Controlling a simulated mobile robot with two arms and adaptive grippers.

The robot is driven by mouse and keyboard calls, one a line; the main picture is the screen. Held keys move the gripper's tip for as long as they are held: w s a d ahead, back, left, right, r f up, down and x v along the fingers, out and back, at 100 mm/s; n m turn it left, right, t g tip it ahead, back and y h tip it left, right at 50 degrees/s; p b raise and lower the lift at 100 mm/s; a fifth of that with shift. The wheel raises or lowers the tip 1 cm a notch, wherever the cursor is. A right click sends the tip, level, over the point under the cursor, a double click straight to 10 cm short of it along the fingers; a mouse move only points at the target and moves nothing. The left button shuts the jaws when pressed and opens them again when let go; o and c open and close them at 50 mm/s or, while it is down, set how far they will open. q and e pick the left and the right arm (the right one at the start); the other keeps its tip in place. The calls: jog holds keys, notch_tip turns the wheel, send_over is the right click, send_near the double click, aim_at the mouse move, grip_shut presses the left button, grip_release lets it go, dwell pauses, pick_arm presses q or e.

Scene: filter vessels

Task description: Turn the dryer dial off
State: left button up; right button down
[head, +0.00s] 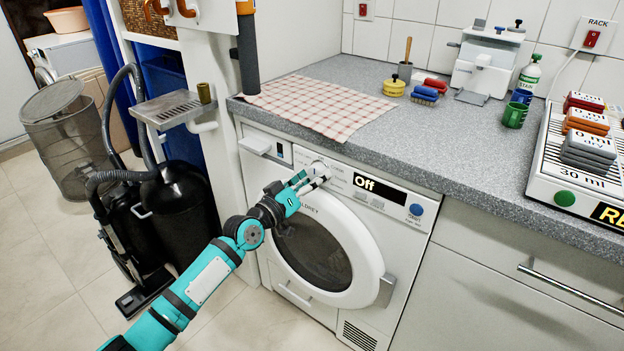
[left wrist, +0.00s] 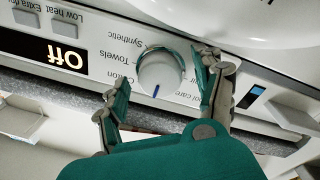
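The white dryer (head: 405,237) stands under the grey counter, its round door shut. Its display (head: 380,188) reads "Off", and the same word shows upside down in the left wrist view (left wrist: 65,55). The dial (left wrist: 160,72) is a round white knob with a blue mark pointing to the bottom of the left wrist view, away from the words Towels and Synthetic. My left gripper (head: 313,181) is at the dryer's front panel, open, with one finger on each side of the dial. Gaps show between fingers and dial. My right gripper is not in view.
A blue Start button (head: 416,209) is right of the display. The dryer's door handle (head: 386,290) sticks out below. A checked cloth (head: 318,106) lies on the counter above. A black vacuum cleaner (head: 180,205) stands at the left. The tiled floor in front is partly clear.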

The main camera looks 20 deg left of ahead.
pick_arm(q)
jog(key=v, duration=1.2)
dwell(0.3)
